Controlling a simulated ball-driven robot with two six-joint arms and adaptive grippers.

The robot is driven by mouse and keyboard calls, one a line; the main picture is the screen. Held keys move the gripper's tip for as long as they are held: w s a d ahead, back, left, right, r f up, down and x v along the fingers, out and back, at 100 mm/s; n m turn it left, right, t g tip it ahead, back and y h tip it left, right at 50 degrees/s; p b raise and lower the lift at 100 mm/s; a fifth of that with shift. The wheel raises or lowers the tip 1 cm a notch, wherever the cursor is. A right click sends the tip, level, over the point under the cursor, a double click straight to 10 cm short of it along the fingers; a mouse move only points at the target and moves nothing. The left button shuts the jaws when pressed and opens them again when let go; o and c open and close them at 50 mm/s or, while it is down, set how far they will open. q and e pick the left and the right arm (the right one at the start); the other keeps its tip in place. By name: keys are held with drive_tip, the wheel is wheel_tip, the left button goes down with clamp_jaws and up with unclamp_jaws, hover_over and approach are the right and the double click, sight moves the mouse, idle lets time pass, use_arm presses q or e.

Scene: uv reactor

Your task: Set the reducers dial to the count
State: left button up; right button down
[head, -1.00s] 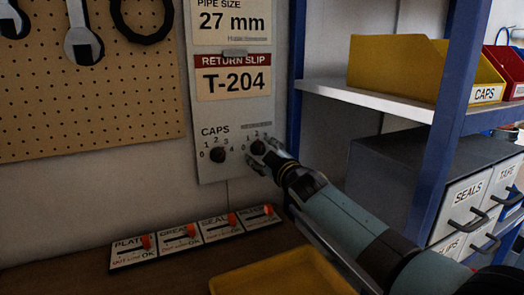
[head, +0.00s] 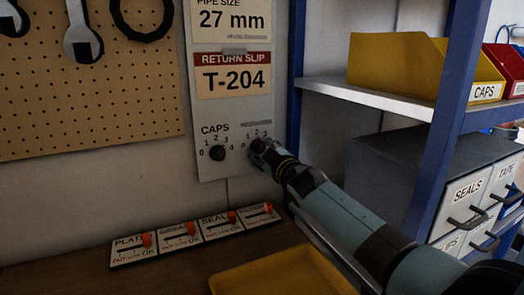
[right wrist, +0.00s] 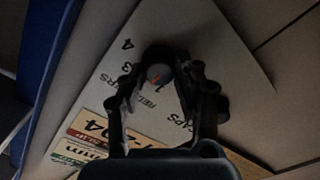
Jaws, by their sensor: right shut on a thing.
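A grey panel (head: 206,131) on the wall carries two dark round dials with numbers around them. The left one is the CAPS dial (head: 217,153). My right gripper (head: 262,149) is shut on the right dial (head: 256,146), which I take to be the reducers dial; its name is too small to read. In the right wrist view this dial (right wrist: 158,74) shows a red pointer mark between my fingers. The number it points at cannot be told, as the fingers cover part of the scale. My left gripper is not in view.
A return slip (head: 233,76) reading T-204 and a 27 mm pipe size card (head: 232,20) are above the dials. A row of labelled slider plates (head: 190,238) and a yellow tray (head: 225,284) lie below. A blue shelf post (head: 449,115) stands right of my arm.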

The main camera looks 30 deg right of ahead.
drive_tip(key=m, duration=0.3)
drive_tip(key=shift+f+m+b, duration=0.1)
drive_tip(key=shift+m+b, duration=0.25)
drive_tip(key=shift+m, duration=0.05)
drive_tip(key=shift+d+m+b, duration=0.1)
drive_tip(key=shift+m+b, duration=0.65)
drive_tip(key=shift+m, duration=1.05)
drive_tip(key=c, duration=1)
unclamp_jaws()
drive_tip(key=shift+s, duration=0.1)
